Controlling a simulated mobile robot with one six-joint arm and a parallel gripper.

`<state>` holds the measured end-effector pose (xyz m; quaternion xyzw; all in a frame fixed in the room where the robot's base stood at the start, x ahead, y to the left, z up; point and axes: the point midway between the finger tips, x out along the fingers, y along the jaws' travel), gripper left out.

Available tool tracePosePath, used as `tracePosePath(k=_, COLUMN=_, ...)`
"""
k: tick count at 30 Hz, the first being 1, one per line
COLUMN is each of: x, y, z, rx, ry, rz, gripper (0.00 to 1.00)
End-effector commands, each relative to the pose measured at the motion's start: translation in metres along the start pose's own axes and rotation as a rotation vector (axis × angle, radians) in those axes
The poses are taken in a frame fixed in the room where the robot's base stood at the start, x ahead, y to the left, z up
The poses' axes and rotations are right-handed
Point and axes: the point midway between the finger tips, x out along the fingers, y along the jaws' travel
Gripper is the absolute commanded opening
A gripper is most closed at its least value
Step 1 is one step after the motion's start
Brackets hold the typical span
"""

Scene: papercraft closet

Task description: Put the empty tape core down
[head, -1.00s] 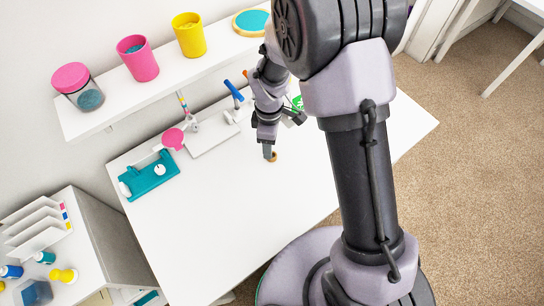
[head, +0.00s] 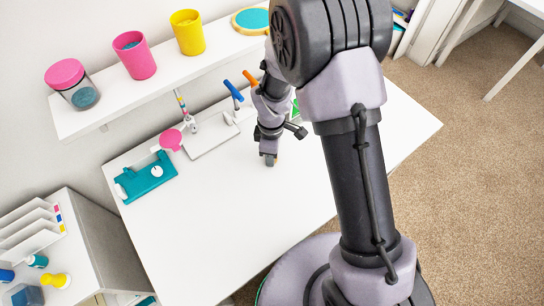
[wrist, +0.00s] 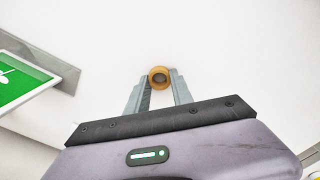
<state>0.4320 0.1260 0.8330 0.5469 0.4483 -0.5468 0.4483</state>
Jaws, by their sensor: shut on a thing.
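The empty tape core (wrist: 159,77) is a small tan-brown ring, seen in the wrist view between the tips of my gripper (wrist: 160,86). My gripper is shut on it, with one finger on each side. In the head view my gripper (head: 269,160) points down over the white table (head: 220,220), and the core is mostly hidden there. I cannot tell whether the core touches the table top.
A teal device (head: 146,178) and a pink round thing (head: 171,139) stand at the table's left back. A white tray-like board (head: 210,140) lies behind my gripper. A green sign (wrist: 25,85) is left in the wrist view. The table's front is clear.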

Motion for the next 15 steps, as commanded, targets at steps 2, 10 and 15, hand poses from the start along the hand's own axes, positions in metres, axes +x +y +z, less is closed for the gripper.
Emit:
tracePosePath(k=2, x=0.000, y=0.000, z=0.000, rx=0.000, ry=0.000, rz=0.000, gripper=0.00)
tracePosePath(k=10, x=-0.025, y=0.000, z=0.000, rx=0.000, ry=0.001, rz=0.002, gripper=0.00)
tracePosePath(k=15, x=-0.039, y=-0.017, z=0.004, rx=-0.001, ry=-0.002, rz=-0.003, gripper=0.00)
